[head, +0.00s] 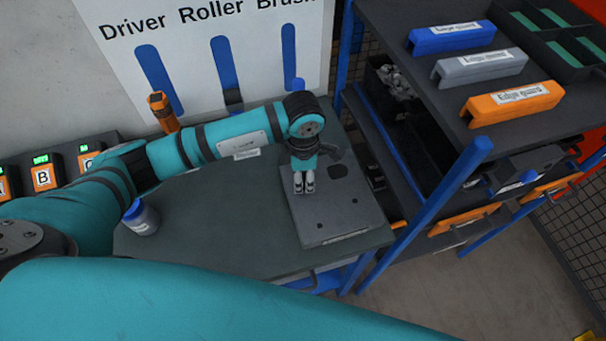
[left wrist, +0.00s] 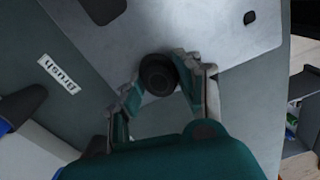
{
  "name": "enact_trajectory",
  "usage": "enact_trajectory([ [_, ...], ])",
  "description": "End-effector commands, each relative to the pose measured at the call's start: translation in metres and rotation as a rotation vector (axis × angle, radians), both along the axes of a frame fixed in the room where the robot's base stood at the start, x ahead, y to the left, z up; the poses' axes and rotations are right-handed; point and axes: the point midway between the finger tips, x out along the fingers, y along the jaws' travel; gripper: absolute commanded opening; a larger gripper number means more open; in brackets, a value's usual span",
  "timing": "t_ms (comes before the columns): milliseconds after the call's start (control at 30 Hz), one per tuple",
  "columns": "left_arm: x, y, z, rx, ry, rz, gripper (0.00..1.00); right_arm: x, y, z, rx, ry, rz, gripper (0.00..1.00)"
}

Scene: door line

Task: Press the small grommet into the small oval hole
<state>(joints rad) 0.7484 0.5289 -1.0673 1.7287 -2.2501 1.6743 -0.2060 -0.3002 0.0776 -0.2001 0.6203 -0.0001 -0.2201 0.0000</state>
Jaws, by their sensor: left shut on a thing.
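The grey door panel (head: 347,212) lies on the workbench with several dark holes in it, including a large dark opening (head: 338,170) near its far edge. My left gripper (head: 304,190) points down over the panel's left part. In the left wrist view, my left gripper (left wrist: 158,78) is shut on a round black grommet (left wrist: 157,72), held between the fingertips over the panel (left wrist: 205,45). A small dark hole (left wrist: 250,17) shows to its upper right. Whether the grommet touches the panel, and what is beneath it, I cannot tell. My right gripper is out of view.
A blue-capped bottle (head: 141,218) stands at the workbench's left. An orange-handled tool (head: 160,108) stands behind my left arm. A rack (head: 460,160) with edge guards and bins is close on the right. The bench front-left of the panel is clear.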

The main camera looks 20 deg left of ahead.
Motion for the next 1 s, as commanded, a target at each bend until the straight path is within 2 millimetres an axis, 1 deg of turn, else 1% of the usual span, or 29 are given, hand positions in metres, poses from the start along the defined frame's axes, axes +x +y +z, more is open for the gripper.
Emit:
enact_trajectory([
  [467, 0.0000, 0.0000, -0.0003, 0.000, 0.000, 0.000, 0.00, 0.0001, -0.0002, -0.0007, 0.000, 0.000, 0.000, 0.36],
  [1000, 0.0002, 0.0002, -0.0071, 0.000, 0.000, 0.000, 0.00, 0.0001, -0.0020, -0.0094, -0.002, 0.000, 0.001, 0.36],
])
